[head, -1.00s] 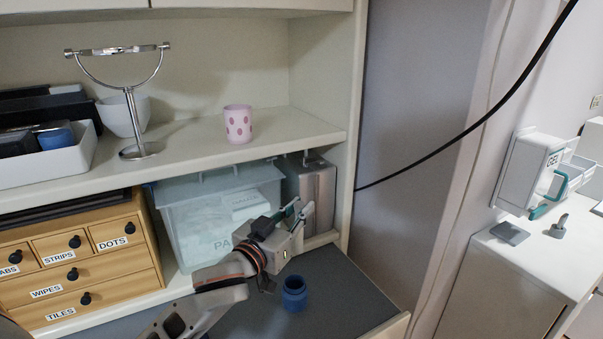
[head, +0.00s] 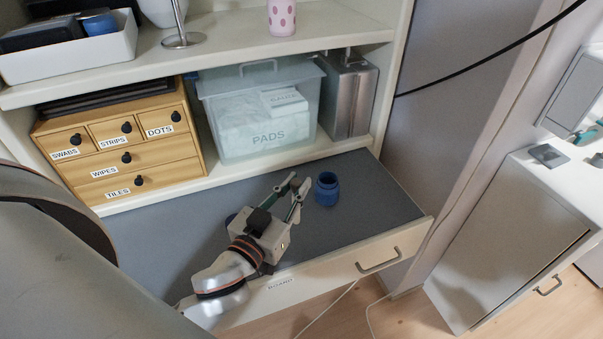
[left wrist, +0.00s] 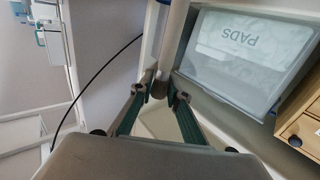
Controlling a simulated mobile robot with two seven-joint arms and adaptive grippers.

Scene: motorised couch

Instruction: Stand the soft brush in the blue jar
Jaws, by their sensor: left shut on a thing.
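The blue jar (head: 326,188) stands upright and open on the grey drawer surface in the head view. My left gripper (head: 297,187) is just left of the jar, apart from it, with its fingers pointing toward the back. It is shut on the soft brush, of which very little shows. In the left wrist view a dark piece (left wrist: 161,87) shows between the fingertips; its outline is unclear against the grey behind it. The brush's bristles and tilt cannot be made out. My right gripper is not in view.
The open drawer (head: 395,205) has free grey room around the jar. Behind stand a PADS bin (head: 268,138), a metal case (head: 346,98) and a wooden drawer box (head: 160,155) under a shelf.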

